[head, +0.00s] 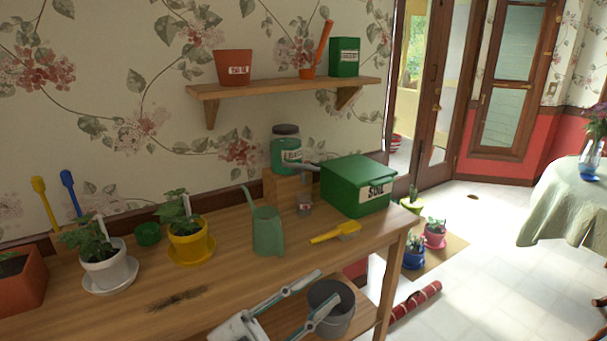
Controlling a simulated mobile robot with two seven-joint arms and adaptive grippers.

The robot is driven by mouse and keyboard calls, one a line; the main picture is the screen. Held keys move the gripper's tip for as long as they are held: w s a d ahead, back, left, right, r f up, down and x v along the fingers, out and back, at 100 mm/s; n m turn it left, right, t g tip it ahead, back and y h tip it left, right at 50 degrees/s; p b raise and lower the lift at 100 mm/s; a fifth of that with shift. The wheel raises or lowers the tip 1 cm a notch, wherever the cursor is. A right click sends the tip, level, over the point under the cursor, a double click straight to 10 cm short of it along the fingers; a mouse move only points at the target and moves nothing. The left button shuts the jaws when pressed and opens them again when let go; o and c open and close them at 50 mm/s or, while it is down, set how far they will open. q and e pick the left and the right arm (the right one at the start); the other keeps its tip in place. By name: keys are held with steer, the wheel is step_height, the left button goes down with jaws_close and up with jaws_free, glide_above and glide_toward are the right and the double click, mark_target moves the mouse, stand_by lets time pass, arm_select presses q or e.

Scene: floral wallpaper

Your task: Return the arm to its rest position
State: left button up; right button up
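My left gripper (328,286) reaches in from the bottom edge of the head view, with its white and grey fingers pointing up and to the right. The fingers are spread apart and nothing is held between them. It is in front of the wooden table's (120,310) front edge, and its fingers partly cover a grey bucket (344,316) behind them. I cannot tell whether they touch it. Most of the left arm is out of the frame. My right gripper is not in view.
On the table are a green watering can (268,232), a yellow scoop (336,233), a green soil box (357,185), and potted plants in white (104,269) and yellow (191,246) pots. A red patterned roll (415,300) lies on the floor at right. The table's front middle is fairly clear.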

arm_select(q)
steer(key=w+a+f+n+t+y, duration=0.2)
steer(key=a+f+n+t+y, duration=0.3)
steer(key=f, duration=0.5)
steer(key=w+a+f+n+t+y, duration=0.2)
steer(key=a+f+n+y, duration=0.5)
steer(key=f+n+y, duration=0.15)
steer(key=s+a+f+n+g+y, duration=0.1)
steer(key=s+a+f+g+y, duration=0.1)
steer(key=s+f, duration=0.3)
steer(key=s+a+f+n+g+y, duration=0.1)
steer(key=s+a+f, duration=0.3)
steer(key=f, duration=0.6)
steer(key=s+a+f+n+g+y, duration=0.1)
steer(key=s+a+f+g+y, duration=0.1)
steer(key=s+f, duration=0.4)
step_height(320, 180, down, 2)
steer(key=shift+a+f+g+y, duration=0.1)
steer(key=shift+a+g+y, duration=0.35)
steer(key=shift+a, duration=0.5)
